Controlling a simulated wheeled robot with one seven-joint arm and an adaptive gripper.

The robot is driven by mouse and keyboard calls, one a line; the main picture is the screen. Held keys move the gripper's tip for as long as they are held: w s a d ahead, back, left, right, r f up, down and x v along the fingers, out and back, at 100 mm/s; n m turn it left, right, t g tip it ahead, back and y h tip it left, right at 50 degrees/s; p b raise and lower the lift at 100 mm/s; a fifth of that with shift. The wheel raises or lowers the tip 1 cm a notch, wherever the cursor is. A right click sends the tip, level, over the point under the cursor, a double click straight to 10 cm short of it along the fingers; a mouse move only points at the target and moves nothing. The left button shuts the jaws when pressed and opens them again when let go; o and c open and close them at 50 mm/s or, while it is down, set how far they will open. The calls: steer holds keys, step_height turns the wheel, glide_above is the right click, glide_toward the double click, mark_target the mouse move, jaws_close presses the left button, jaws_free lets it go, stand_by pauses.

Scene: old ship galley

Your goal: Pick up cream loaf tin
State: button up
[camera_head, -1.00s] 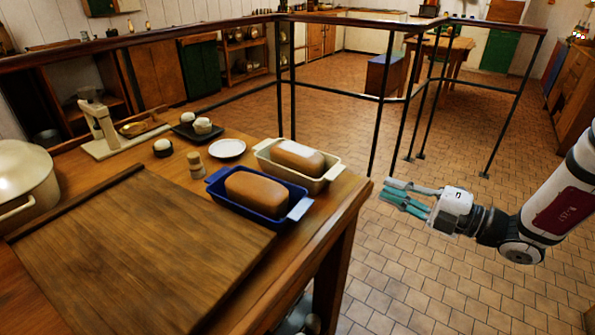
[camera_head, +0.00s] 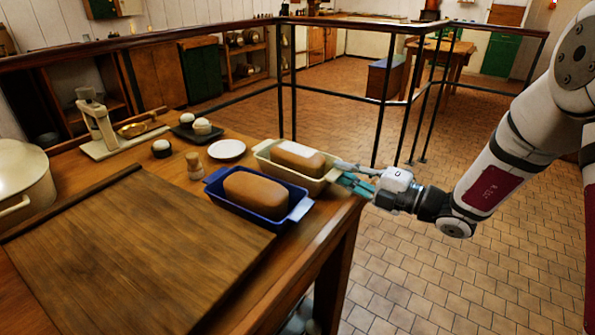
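The cream loaf tin (camera_head: 263,156) stands on the wooden table near its right edge, with a brown loaf (camera_head: 300,158) in it. My gripper (camera_head: 345,174) is at the tin's right end, pointing left. Its fingers are spread, one at the far side and one at the near side of the right end handle. I cannot tell whether they touch the tin. The handle is partly hidden by the fingers.
A blue loaf tin (camera_head: 232,201) with a loaf stands close in front of the cream tin. A white plate (camera_head: 227,149) and a small wooden shaker (camera_head: 194,166) are to the left. A dark railing (camera_head: 384,95) runs behind the table. A wooden board (camera_head: 130,250) covers the front.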

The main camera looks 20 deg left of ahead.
jaws_close()
steer(key=shift+r, duration=0.2)
